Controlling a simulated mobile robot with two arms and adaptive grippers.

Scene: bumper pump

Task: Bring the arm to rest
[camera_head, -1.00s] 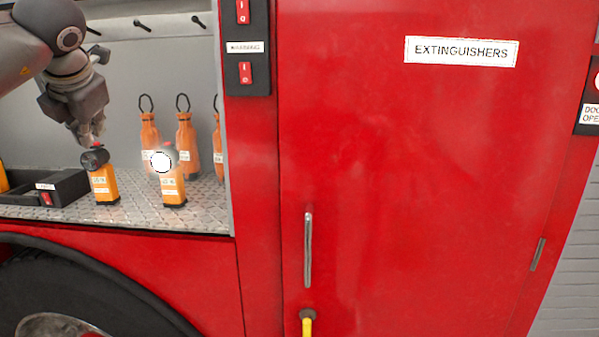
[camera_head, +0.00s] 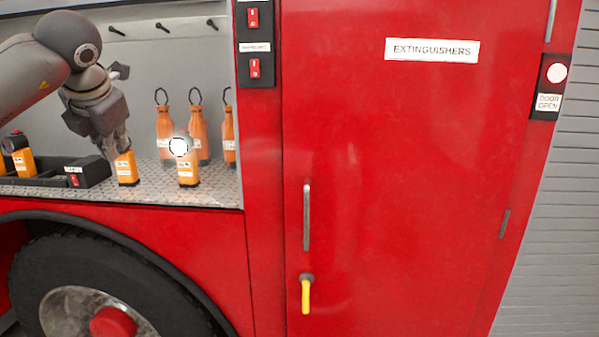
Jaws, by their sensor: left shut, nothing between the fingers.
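My left arm comes in from the upper left of the head view. My left gripper (camera_head: 119,148) is shut and empty. It points down at an orange flashlight (camera_head: 127,170) standing on the metal compartment floor (camera_head: 152,190). The gripper's fingers cover the flashlight's head, and I cannot tell whether they touch it. My right gripper is out of view.
A lit orange flashlight (camera_head: 188,172) stands to the right, with orange bottles (camera_head: 165,132) behind. A black tray (camera_head: 88,170) and another flashlight (camera_head: 20,160) are at left. The red extinguisher door (camera_head: 400,180) is closed, with a yellow-handled lever (camera_head: 306,295) below its handle.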

